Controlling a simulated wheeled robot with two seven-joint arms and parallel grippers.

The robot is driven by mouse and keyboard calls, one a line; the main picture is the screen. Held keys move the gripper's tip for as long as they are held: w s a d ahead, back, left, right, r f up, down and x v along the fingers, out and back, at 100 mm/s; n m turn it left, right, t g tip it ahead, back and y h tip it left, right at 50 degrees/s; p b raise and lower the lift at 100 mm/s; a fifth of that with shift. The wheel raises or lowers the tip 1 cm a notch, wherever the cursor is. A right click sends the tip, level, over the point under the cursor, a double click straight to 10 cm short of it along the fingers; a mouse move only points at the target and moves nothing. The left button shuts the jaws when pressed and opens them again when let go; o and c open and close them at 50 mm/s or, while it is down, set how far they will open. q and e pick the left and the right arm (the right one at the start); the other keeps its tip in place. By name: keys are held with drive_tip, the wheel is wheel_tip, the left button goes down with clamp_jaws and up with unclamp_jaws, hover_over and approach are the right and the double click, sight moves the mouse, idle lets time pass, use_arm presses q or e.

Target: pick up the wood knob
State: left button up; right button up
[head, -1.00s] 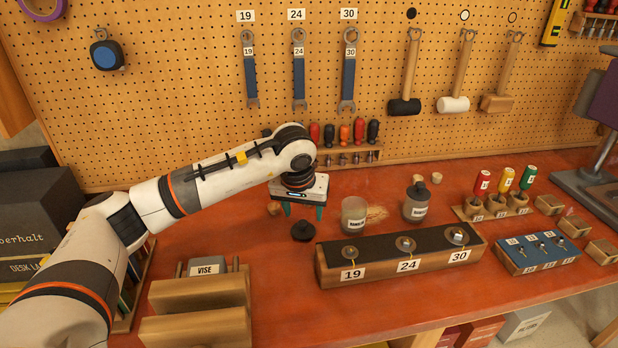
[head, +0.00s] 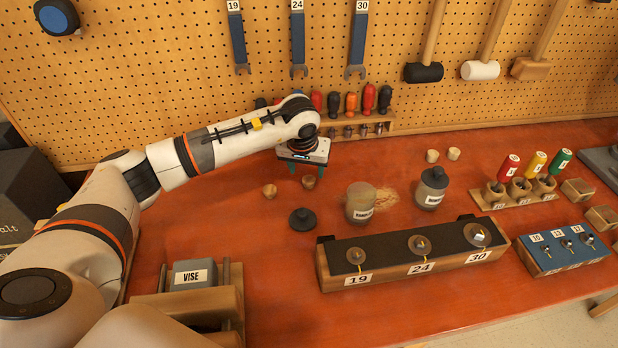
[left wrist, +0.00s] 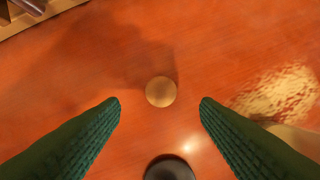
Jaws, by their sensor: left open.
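A small round wood knob (head: 309,182) stands on the red bench, just below my left gripper (head: 306,170). In the left wrist view a pale round wood knob (left wrist: 161,91) lies centred between the two green fingers of the left gripper (left wrist: 160,108), a little past the tips and apart from them. The left gripper is open and empty above the bench. A second similar knob (head: 269,191) stands to the left. Two more small wooden pieces (head: 432,155) (head: 454,153) stand farther back right. My right gripper is not in view.
A screwdriver rack (head: 345,143) is behind the gripper. A long block (head: 330,274) with labels lies in front.

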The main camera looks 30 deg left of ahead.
sight(309, 179)
use_arm(q)
drive_tip(key=shift+w+f, duration=0.2)
drive_tip(key=shift+f, duration=0.1)
drive_tip(key=p+x, duration=0.2)
drive_tip(key=x, duration=0.1)
drive_tip(key=shift+w+f, duration=0.15)
drive_tip(key=shift+f, duration=0.1)
drive_tip(key=shift+w+a+f, duration=0.1)
drive_tip(key=shift+w+f, duration=0.1)
drive_tip(key=shift+f, duration=0.35)
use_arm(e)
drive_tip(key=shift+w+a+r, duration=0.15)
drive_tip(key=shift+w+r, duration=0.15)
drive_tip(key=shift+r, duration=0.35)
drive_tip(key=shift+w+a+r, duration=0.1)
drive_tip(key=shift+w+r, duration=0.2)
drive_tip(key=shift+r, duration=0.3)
use_arm(q)
drive_tip(key=shift+c, duration=1.1)
drive_tip(key=c, duration=0.8)
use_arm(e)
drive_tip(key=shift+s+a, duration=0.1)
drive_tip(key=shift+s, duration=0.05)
